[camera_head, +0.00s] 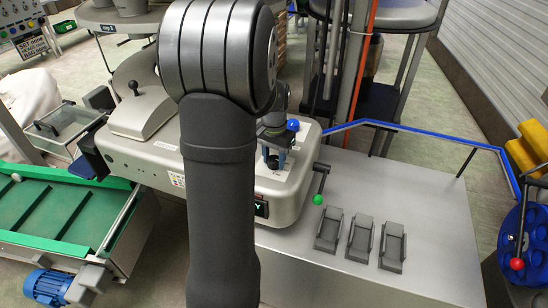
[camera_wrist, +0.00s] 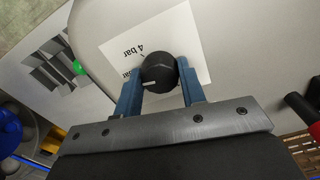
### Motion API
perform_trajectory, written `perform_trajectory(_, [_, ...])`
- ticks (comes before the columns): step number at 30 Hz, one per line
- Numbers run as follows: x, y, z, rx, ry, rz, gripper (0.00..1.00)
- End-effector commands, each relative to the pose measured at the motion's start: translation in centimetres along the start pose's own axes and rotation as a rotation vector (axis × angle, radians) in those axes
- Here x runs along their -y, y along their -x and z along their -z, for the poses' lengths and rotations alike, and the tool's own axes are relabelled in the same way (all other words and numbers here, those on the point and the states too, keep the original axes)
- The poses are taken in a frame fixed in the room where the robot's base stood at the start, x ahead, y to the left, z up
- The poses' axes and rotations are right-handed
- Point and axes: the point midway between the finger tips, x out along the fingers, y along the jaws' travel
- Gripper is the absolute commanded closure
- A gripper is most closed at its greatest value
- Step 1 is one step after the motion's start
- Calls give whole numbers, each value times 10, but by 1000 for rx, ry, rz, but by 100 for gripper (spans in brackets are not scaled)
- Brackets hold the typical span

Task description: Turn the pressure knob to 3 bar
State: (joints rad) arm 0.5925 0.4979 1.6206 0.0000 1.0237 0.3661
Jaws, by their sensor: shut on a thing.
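The black pressure knob (camera_wrist: 160,70) sits on a white label card (camera_wrist: 188,38) on the grey machine housing. The card reads "4 bar" upside down at the knob's upper left. A second "bar" marking is partly hidden by the left finger, and its number cannot be read. A short white mark on the knob faces the lower left in the wrist view. My gripper (camera_wrist: 158,68) is shut on the knob, with one blue finger on each side. In the head view my gripper (camera_head: 274,158) points down onto the machine's top, where the knob is mostly hidden.
A blue button (camera_head: 292,125) stands behind the gripper. A lever with a green ball (camera_head: 318,199) stands to the right, near several grey pedals (camera_head: 360,238) on the metal table. A green conveyor (camera_head: 60,212) lies left. My arm blocks the middle of the head view.

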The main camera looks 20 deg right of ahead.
Motion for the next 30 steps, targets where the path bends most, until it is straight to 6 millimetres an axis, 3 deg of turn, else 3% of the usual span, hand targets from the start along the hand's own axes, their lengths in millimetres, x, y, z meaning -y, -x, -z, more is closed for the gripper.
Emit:
perform_trajectory(2, [0,1,1,-3,0,1,86])
perform_trajectory(3, [0,1,1,-3,-1,1,61])
perform_trajectory(6, [0,1,1,-2,-1,1,42])
perform_trajectory(15, [0,1,0,-1,-1,0,41])
perform_trajectory(19, [0,12,1,-4,-1,1,41])
perform_trajectory(23, [0,35,1,-6,-1,2,41])
perform_trajectory(30, [0,95,1,-7,-1,3,41])
